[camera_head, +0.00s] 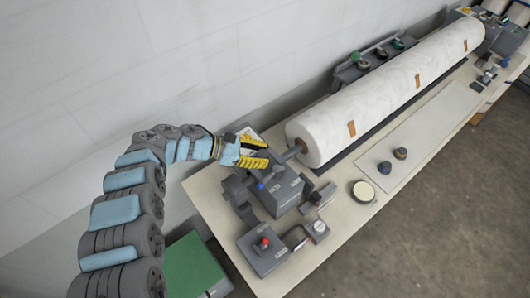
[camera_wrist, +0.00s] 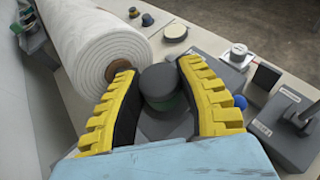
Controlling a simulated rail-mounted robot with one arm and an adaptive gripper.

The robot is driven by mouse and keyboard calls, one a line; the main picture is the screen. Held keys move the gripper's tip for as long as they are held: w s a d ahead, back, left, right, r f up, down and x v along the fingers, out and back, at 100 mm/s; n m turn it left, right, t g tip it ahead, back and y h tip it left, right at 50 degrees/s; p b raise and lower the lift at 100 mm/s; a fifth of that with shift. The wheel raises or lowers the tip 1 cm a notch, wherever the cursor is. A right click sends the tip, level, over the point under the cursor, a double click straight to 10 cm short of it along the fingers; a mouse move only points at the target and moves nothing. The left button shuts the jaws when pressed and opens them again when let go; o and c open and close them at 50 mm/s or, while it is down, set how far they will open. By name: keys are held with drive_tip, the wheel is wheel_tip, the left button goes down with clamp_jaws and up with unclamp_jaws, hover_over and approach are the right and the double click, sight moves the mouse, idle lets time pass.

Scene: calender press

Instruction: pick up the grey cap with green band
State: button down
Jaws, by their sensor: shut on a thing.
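The grey cap with green band (camera_wrist: 160,80) is between the two yellow fingers of my gripper in the wrist view. Its grey round top faces the camera, and a strip of green shows below the top. My gripper (camera_wrist: 158,92) is shut on it, with a dark inner pad at each side of the cap. In the head view, my gripper (camera_head: 254,152) is above the grey machine housing, close to the near end of the white roll. I cannot make out the cap in the head view, nor tell whether it is clear of the surface below.
The white roll (camera_head: 390,92) lies just beside my gripper. The grey housing (camera_head: 283,196) and a box with a red button (camera_head: 264,248) stand close by. Two small dark knobs (camera_head: 384,167) and a cream disc (camera_head: 363,191) sit on the table. A rack (camera_head: 350,72) is behind the roll.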

drive_tip(key=s+a+r+p, duration=0.4)
drive_tip(key=s+r, duration=0.2)
drive_tip(key=s, duration=0.4)
drive_tip(key=shift+s+a+r, duration=0.15)
drive_tip(key=shift+a+r, duration=0.1)
drive_tip(key=shift+r, duration=0.05)
